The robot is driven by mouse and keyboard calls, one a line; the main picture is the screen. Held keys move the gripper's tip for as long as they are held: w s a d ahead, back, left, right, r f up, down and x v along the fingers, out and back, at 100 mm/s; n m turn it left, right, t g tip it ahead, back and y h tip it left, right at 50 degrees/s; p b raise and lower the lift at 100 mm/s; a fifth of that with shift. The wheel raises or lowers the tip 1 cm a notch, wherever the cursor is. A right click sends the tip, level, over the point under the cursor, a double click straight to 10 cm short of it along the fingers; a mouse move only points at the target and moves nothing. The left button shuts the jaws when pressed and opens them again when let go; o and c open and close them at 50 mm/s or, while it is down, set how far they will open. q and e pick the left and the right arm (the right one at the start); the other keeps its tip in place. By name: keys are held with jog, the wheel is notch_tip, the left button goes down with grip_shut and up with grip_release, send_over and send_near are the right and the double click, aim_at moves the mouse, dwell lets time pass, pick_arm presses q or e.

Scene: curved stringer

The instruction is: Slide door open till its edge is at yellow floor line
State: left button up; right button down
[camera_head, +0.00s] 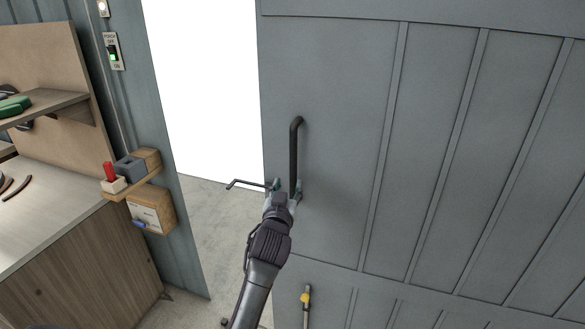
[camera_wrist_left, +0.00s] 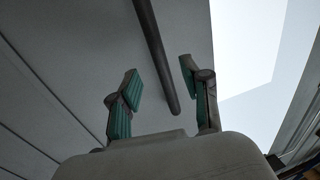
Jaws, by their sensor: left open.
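The grey door (camera_head: 335,90) fills the right of the head view and stands partly open, with a bright gap along its left edge. Its black vertical bar handle (camera_head: 295,150) is near that edge. My left gripper (camera_head: 286,189) is at the handle's lower end, jaws open. In the left wrist view the handle (camera_wrist_left: 157,52) runs between the two green-padded fingers of the gripper (camera_wrist_left: 162,88), with room on both sides. I cannot tell whether a finger touches it. The yellow floor line is not visible. My right gripper is not in view.
A thin dark hooked rod (camera_head: 247,184) sticks out left of the gripper across the gap. A workbench (camera_head: 75,250) and a small wall shelf (camera_head: 135,186) stand left of the opening. A yellow-topped stick (camera_head: 306,298) shows low on the door. Pale floor (camera_head: 215,225) shows in the opening.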

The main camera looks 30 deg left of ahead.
aim_at(292, 172)
pick_arm(q)
jog(key=p+x, duration=0.1)
jog(key=x, duration=0.7)
jog(key=shift+w, duration=0.4)
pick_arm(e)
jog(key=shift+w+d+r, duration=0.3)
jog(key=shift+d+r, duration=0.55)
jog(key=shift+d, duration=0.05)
pick_arm(q)
jog(key=c, duration=0.7)
grip_shut()
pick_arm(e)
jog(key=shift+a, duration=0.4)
